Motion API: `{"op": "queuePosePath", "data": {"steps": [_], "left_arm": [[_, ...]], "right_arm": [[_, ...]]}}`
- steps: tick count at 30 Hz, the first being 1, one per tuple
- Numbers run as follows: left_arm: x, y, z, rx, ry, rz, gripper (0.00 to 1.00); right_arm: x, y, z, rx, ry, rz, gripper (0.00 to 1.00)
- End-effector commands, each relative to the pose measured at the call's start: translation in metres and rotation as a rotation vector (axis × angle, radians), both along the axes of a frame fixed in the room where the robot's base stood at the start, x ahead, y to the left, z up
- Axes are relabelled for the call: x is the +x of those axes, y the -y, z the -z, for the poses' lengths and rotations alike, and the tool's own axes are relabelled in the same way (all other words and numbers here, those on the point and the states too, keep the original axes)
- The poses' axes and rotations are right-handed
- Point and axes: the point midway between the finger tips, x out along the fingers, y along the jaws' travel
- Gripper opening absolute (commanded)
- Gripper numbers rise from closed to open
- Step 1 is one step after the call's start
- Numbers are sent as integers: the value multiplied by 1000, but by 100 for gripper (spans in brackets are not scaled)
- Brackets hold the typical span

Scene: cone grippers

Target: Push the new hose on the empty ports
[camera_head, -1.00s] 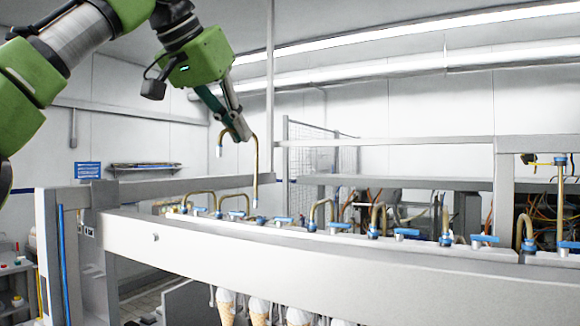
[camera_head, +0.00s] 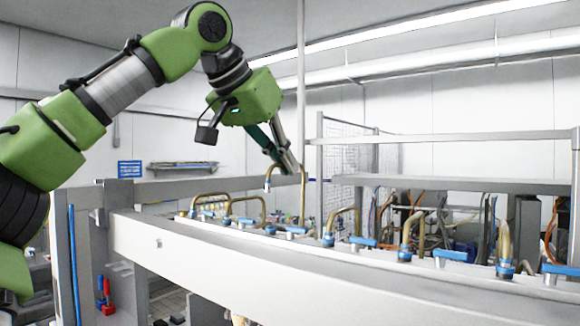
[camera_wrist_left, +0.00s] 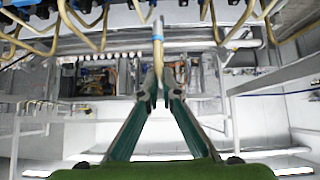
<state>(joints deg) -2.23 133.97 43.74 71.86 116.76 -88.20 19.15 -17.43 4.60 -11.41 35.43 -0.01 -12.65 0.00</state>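My left gripper (camera_head: 290,168) is shut on the new hose (camera_head: 303,190), a thin tan tube bent over at the top. The hose hangs above the rail with the port row, one leg short with a pale blue end, the other reaching lower. In the left wrist view the fingers (camera_wrist_left: 158,95) close around the hose (camera_wrist_left: 158,52), which shows a blue band. Blue fittings (camera_head: 296,232) line the rail below. Whether the hose's longer end touches a port cannot be told. My right gripper is not in view.
The long white rail (camera_head: 330,275) runs across the front. Bent hoses (camera_head: 408,232) and blue valve handles (camera_head: 455,254) stand along it. A vertical pole (camera_head: 300,80) rises behind my gripper. A grey frame and mesh fence (camera_head: 350,150) stand behind.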

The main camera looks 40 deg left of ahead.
Motion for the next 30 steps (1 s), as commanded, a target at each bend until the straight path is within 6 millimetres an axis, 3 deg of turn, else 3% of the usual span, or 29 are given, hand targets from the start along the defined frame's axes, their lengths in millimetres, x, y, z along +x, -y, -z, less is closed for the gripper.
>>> {"op": "queuePosePath", "data": {"steps": [18,30], "left_arm": [[-1,1,10,-38,6,3,0],[-1,1,37,-35,5,5,0]], "right_arm": [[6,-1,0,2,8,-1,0],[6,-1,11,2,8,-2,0]]}}
